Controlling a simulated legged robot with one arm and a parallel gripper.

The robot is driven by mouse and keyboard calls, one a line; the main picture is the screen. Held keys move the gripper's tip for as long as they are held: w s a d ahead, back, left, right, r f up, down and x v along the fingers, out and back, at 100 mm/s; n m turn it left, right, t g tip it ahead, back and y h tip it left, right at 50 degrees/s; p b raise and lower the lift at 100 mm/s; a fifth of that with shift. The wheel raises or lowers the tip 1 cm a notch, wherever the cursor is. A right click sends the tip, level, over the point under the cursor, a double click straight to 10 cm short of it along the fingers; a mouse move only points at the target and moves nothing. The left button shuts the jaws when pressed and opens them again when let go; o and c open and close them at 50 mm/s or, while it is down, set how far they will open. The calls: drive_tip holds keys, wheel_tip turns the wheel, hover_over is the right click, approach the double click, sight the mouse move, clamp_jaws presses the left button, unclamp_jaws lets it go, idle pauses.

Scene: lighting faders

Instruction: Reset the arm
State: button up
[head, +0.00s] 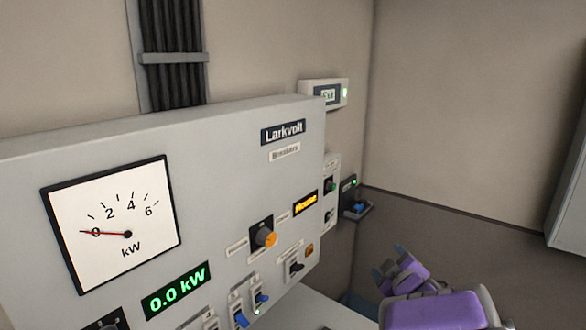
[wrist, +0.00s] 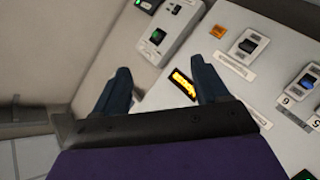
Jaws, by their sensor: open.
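My gripper (head: 390,266) shows at the lower right of the head view, with my purple arm behind it. In the wrist view my gripper (wrist: 160,82) has its two dark blue fingers apart, with nothing between them. The grey Larkvolt control panel (head: 215,150) stands to the left of my gripper in the head view. The gripper looks clear of the panel. The wrist view looks toward the panel's lit amber display (wrist: 183,83) and a side box with a green switch (wrist: 157,36).
The panel carries a kW dial (head: 112,225) at zero, a green 0.0 kW readout (head: 176,290), an orange-tipped knob (head: 265,236) and blue faders (head: 241,320). A grey cabinet (head: 570,215) stands at far right.

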drive_tip(key=s+d+f+m+g+h+b, duration=0.1)
drive_tip(key=s+d+f+m+g+h, duration=0.2)
drive_tip(key=s, duration=0.5)
drive_tip(key=s+d+f+m+g+h, duration=0.1)
drive_tip(key=s+f+m+g, duration=0.3)
drive_tip(key=s, duration=0.5)
drive_tip(key=s+a+f+m+g+y, duration=0.1)
drive_tip(key=s+a+g, duration=0.3)
drive_tip(key=s, duration=0.8)
drive_tip(key=s+a+f+m+g+y+b, duration=0.1)
drive_tip(key=s+a+f+g+y, duration=0.2)
drive_tip(key=s+a+g, duration=0.2)
drive_tip(key=s+a, duration=0.3)
drive_tip(key=s, duration=0.4)
drive_tip(key=shift+s+a+m+b, duration=0.25)
drive_tip(key=shift+a+m+b, duration=0.05)
drive_tip(key=shift+a+m, duration=0.1)
drive_tip(key=shift+f, duration=0.1)
drive_tip(key=shift+c, duration=0.3)
